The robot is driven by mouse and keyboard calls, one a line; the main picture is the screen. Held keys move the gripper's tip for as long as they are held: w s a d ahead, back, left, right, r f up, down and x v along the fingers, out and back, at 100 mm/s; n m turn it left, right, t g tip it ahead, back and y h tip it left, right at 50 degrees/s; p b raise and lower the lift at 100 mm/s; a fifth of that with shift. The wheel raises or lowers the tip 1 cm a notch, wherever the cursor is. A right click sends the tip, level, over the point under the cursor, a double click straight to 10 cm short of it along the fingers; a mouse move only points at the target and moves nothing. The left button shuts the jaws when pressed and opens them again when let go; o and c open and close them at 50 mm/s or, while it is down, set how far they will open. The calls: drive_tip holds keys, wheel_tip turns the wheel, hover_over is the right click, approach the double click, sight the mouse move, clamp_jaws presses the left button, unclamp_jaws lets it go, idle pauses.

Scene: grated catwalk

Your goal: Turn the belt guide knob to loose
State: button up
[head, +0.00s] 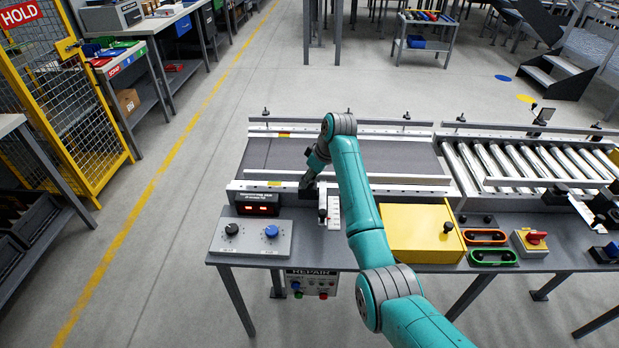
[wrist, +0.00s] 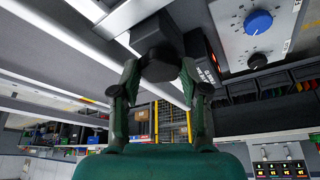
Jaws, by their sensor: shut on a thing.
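My gripper (head: 312,178) is at the near guide rail of the belt, on its left half. In the wrist view its two fingers (wrist: 160,82) stand on either side of a dark, faceted knob (wrist: 158,48) and are shut on it. This appears to be the belt guide knob. In the head view the knob is largely hidden by my gripper, and I cannot read any loose or tight marking. The grey belt (head: 285,155) lies behind the near rail (head: 262,187).
A grey control box (head: 252,238) with a black and a blue knob stands in front, below a red-lit display (head: 258,210). A white marked strip (head: 334,212) is just right of my gripper. A yellow box (head: 412,232) and rollers (head: 530,160) lie further right.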

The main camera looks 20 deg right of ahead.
drive_tip(key=n, duration=0.2)
drive_tip(key=n+g+y, duration=0.1)
drive_tip(key=n, duration=0.1)
drive_tip(key=shift+w+d+n, duration=0.1)
drive_tip(key=shift+w+n, duration=0.1)
drive_tip(key=shift+n, duration=0.1)
drive_tip(key=n+g, duration=0.1)
drive_tip(key=n, duration=0.1)
drive_tip(key=n+g, duration=0.1)
drive_tip(key=n, duration=0.2)
drive_tip(key=shift+w+g, duration=0.15)
drive_tip(key=shift+g, duration=0.15)
drive_tip(key=shift+n, duration=0.4)
drive_tip(key=o, duration=1.1)
drive_tip(key=shift+y, duration=0.3)
drive_tip(key=shift+o, duration=0.2)
drive_tip(key=shift+d, duration=0.1)
drive_tip(key=v, duration=1.2)
